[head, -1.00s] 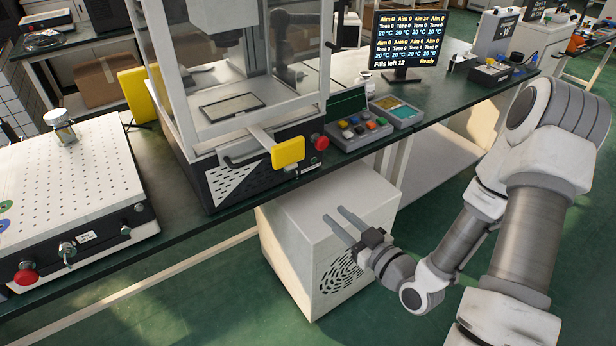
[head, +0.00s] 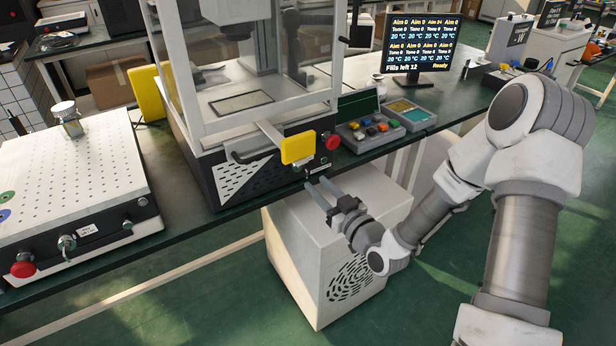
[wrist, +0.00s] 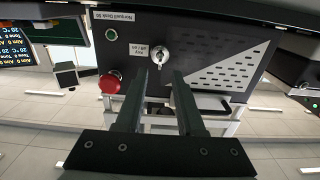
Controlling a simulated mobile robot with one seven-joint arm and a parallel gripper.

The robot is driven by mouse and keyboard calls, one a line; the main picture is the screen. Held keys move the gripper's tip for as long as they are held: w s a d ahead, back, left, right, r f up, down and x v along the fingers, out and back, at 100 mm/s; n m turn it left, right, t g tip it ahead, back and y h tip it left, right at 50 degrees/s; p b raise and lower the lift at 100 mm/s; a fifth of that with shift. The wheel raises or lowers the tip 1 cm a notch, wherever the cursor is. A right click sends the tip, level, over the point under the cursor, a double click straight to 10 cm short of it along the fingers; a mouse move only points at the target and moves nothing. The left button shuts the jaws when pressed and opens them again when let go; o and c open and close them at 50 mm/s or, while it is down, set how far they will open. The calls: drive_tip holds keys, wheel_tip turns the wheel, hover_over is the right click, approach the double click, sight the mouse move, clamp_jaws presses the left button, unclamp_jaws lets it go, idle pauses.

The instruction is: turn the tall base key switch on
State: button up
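The tall machine's black base (head: 250,180) stands at the bench edge. In the wrist view, which is upside down, its front panel (wrist: 190,45) shows a metal key switch (wrist: 160,54), a key label (wrist: 151,50) and a red button (wrist: 110,83). The key's exact angle is too small to read. My gripper (head: 318,181) is just in front of and below this panel. In the wrist view my gripper (wrist: 159,73) is open and empty, its two fingers apart on either side of the key switch. I cannot tell whether they touch it.
A yellow handle (head: 298,147) juts out above the panel. A button box (head: 368,132) sits to the right. A white cabinet (head: 300,250) stands under the bench, below my gripper. A perforated white unit (head: 75,180) at left has its own red button and key.

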sight(307, 174)
drive_tip(key=shift+x, duration=2.75)
clamp_jaws()
